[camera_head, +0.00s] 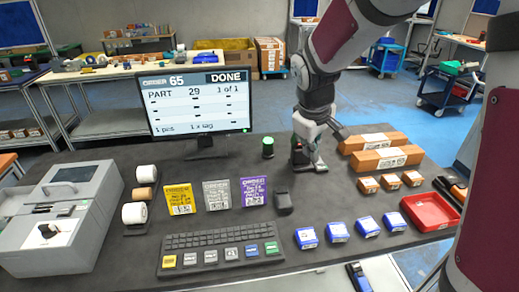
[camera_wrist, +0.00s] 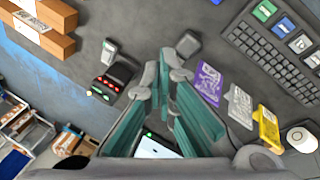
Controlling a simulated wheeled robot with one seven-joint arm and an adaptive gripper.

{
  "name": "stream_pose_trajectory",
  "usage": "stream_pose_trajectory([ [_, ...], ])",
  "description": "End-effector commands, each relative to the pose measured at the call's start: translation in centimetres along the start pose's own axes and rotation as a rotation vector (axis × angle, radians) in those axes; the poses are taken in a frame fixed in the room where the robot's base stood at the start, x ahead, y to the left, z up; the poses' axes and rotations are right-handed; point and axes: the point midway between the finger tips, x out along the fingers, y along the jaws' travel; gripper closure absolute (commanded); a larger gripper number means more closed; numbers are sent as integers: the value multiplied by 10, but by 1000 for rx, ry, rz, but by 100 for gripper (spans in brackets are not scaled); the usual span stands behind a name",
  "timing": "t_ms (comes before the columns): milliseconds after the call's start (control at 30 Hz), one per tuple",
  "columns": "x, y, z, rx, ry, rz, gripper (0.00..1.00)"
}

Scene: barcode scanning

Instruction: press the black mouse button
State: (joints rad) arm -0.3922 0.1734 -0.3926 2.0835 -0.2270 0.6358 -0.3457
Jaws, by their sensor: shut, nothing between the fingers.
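The black mouse (camera_head: 283,203) lies on the dark table, right of the purple card and in front of my gripper. In the wrist view the mouse (camera_wrist: 188,45) shows as a dark rounded block just beyond the fingertips. My gripper (camera_head: 317,166) is shut and empty, near the back middle of the table. In the wrist view its fingertips (camera_wrist: 165,74) are close together and apart from the mouse. I cannot tell their exact height above the table.
A black device with red lights (camera_wrist: 115,79) stands close beside my gripper. The monitor (camera_head: 197,103) and green-topped button (camera_head: 268,147) are to the left. The keyboard (camera_head: 220,247), purple card (camera_head: 254,191) and blue boxes (camera_head: 338,232) surround the mouse. Brown cartons (camera_head: 385,158) lie to the right.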

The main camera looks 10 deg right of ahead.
Motion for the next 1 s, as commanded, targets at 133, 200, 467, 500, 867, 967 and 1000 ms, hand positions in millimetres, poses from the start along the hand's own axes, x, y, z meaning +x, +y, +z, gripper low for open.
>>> stream_pose_trajectory([
  [133, 39, 5, -23, -170, -68, 81, 100],
  [200, 56, 7, -34, -256, -95, 124, 100],
  [467, 114, 6, -72, -608, -195, 295, 100],
  [500, 120, 5, -77, -659, -208, 320, 100],
  [867, 149, -4, -103, -905, -264, 431, 100],
  [967, 150, -5, -104, -911, -264, 433, 100],
  [1000, 150, -5, -104, -910, -264, 433, 100],
])
